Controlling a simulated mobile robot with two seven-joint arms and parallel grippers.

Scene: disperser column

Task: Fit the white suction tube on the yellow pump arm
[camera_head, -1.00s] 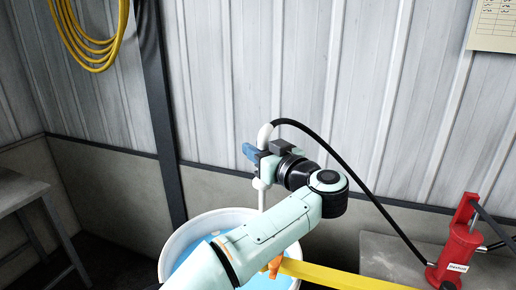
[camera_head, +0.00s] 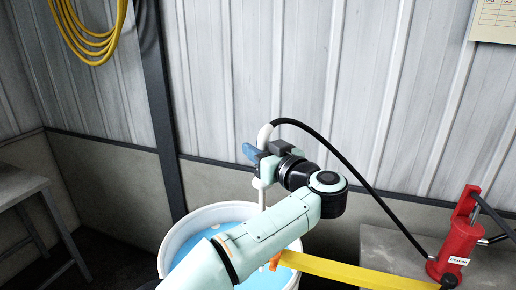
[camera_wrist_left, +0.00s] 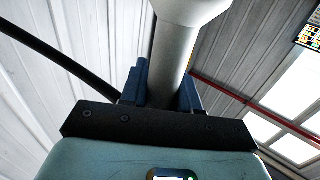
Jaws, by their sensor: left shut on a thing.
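The white suction tube (camera_head: 263,197) hangs roughly upright over the blue-filled tub, its curved top joined to a black hose. My left gripper (camera_head: 262,158), with blue fingers, is shut on the tube near its upper part; in the left wrist view the tube (camera_wrist_left: 174,55) passes between the fingers (camera_wrist_left: 163,88). The yellow pump arm (camera_head: 365,274) reaches from the lower right to the tub's rim, with an orange piece (camera_head: 276,258) at its end. My forearm hides part of the tub and perhaps the tube's lower end. My right gripper is not in view.
A white tub (camera_head: 172,246) holds blue liquid. A red pump (camera_head: 456,245) stands on a grey block at the right. The black hose (camera_head: 350,160) arcs between tube and pump. A stool (camera_head: 25,190) stands left; a dark post (camera_head: 163,120) rises behind.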

